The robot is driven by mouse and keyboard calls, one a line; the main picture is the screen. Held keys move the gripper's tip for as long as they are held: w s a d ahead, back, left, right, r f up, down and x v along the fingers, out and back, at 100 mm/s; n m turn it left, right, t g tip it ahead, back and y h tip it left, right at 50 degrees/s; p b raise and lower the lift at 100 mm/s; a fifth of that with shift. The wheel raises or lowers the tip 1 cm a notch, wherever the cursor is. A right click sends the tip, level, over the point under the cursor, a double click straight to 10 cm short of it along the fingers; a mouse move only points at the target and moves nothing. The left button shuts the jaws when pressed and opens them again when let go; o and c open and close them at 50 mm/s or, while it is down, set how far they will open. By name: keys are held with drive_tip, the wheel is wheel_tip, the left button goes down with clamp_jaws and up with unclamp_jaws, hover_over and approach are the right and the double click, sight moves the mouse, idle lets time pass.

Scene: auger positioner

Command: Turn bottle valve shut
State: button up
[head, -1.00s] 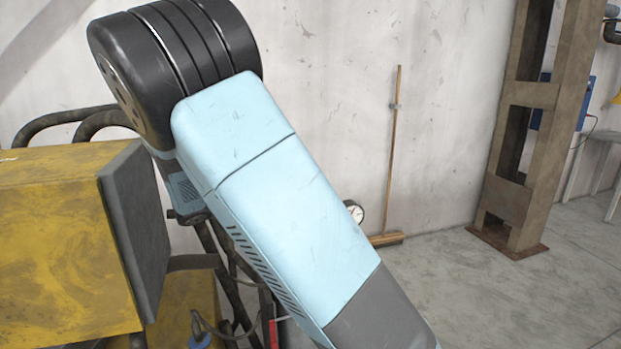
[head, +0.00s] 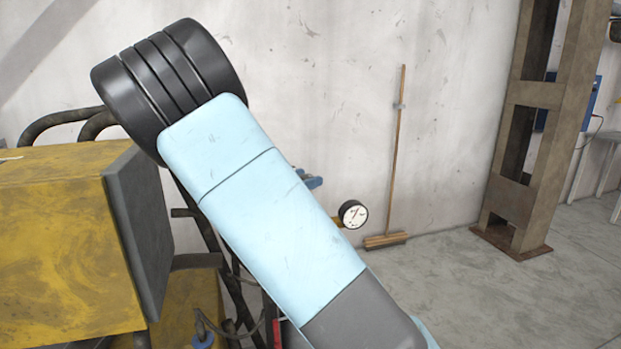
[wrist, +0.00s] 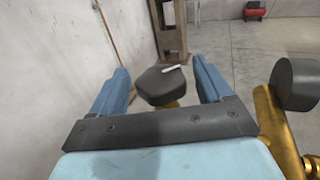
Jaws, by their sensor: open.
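In the wrist view my gripper (wrist: 160,65) is open, with one blue finger on each side of a dark grey valve knob (wrist: 158,86). The knob has a white mark on top and sits on a brass stem. It lies between the fingers, closer to the left one in the picture; I cannot tell whether either finger touches it. In the head view my arm hides the knob and most of the gripper. A small blue part beside the arm there looks like a fingertip.
A brass fitting (wrist: 276,125) with a dark round end (wrist: 295,84) stands close right of my gripper. A round gauge (head: 353,213) shows beside my arm. A yellow machine (head: 60,250) is at left. A broom (head: 397,160) leans on the wall; a steel column (head: 512,190) stands at right.

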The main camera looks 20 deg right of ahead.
drive_tip(key=shift+x, duration=1.25)
